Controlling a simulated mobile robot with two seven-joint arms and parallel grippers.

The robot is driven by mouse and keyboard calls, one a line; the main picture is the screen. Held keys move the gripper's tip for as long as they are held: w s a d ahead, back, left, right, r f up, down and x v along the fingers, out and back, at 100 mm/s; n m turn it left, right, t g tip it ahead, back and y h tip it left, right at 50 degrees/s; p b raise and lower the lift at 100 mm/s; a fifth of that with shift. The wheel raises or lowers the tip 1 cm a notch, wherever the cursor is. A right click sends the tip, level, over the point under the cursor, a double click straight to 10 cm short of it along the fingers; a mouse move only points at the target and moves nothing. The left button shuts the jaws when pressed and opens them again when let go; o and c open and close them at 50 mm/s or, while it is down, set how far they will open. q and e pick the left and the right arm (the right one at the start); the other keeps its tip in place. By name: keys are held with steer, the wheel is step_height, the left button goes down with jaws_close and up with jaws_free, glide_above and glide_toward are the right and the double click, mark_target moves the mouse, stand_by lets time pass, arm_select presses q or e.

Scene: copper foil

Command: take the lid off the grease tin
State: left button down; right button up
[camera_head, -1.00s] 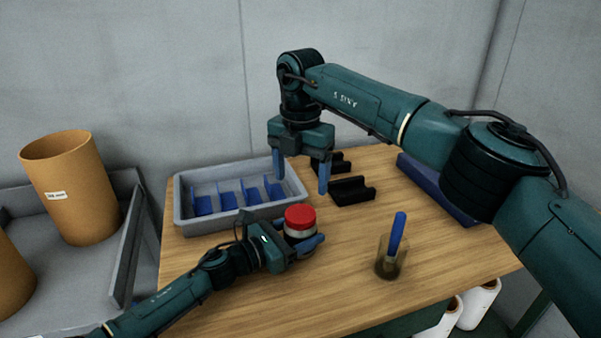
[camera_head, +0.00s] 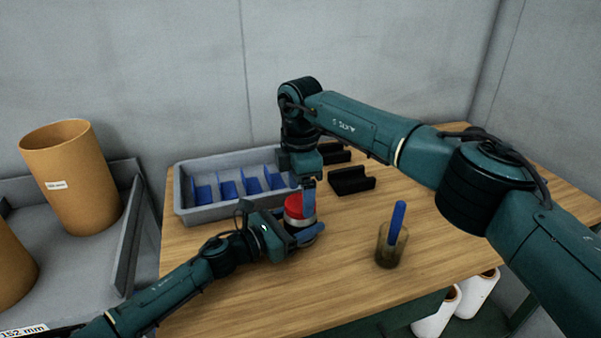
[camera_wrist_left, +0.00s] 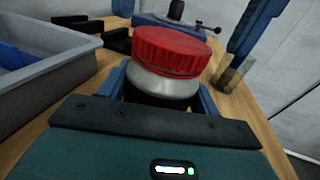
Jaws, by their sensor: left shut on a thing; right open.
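The grease tin is a pale metal tin (camera_wrist_left: 160,85) with a ribbed red lid (camera_head: 294,206) seated on top; the lid is large in the left wrist view (camera_wrist_left: 172,50). My left gripper (camera_head: 305,238) is shut on the tin body from the side, its blue fingers around it below the lid. My right gripper (camera_head: 308,200) is above and just behind the lid, fingers pointing down, open. One of its blue fingers overlaps the lid's right edge in the head view. A blue right finger also shows at upper right in the left wrist view (camera_wrist_left: 250,28). Contact with the lid cannot be told.
A grey divided tray (camera_head: 190,213) with blue partitions stands at the back left. Black cradles (camera_head: 351,180) lie behind the tin. A glass jar holding a blue-handled tool (camera_head: 391,243) stands to the right. Brown tubes (camera_head: 70,180) stand on a grey shelf at left. The table front is clear.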

steer(key=shift+f, duration=0.8)
steer(key=shift+c, duration=0.3)
